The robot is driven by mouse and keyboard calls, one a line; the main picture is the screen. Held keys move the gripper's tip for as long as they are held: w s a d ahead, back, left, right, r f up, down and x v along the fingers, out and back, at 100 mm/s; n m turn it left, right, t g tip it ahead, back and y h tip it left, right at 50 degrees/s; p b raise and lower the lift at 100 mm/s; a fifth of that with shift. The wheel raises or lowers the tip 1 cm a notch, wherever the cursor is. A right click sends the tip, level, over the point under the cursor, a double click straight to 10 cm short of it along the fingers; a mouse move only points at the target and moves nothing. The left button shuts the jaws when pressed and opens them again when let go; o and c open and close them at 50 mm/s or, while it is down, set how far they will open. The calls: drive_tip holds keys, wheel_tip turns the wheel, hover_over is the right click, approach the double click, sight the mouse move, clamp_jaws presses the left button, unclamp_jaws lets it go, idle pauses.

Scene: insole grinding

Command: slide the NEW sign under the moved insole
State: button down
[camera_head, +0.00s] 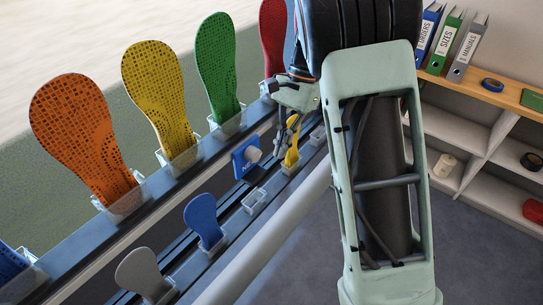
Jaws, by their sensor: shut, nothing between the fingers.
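The blue NEW sign (241,163), a small square plate with a pale round knob, sits on the rail on the left of my gripper; its lettering is only partly legible. My gripper (291,128) is shut and empty, just above a small yellow insole (292,153) on the lower rail; I cannot tell whether they touch. A small blue insole (203,220) and a grey one (141,273) stand farther left on that rail. Large orange (73,135), yellow (158,95), green (216,70) and red (272,35) insoles stand in clear holders behind. Which insole was moved is not evident.
An empty clear holder (255,200) sits on the lower rail between the small blue and yellow insoles. A pale pipe (270,242) runs along the front. Shelves (463,131) with binders (447,42) stand at right. My arm blocks the centre right.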

drive_tip(key=s+a, duration=0.2)
drive_tip(key=s, duration=0.1)
drive_tip(key=shift+s+a, duration=0.1)
drive_tip(key=shift+a, duration=0.15)
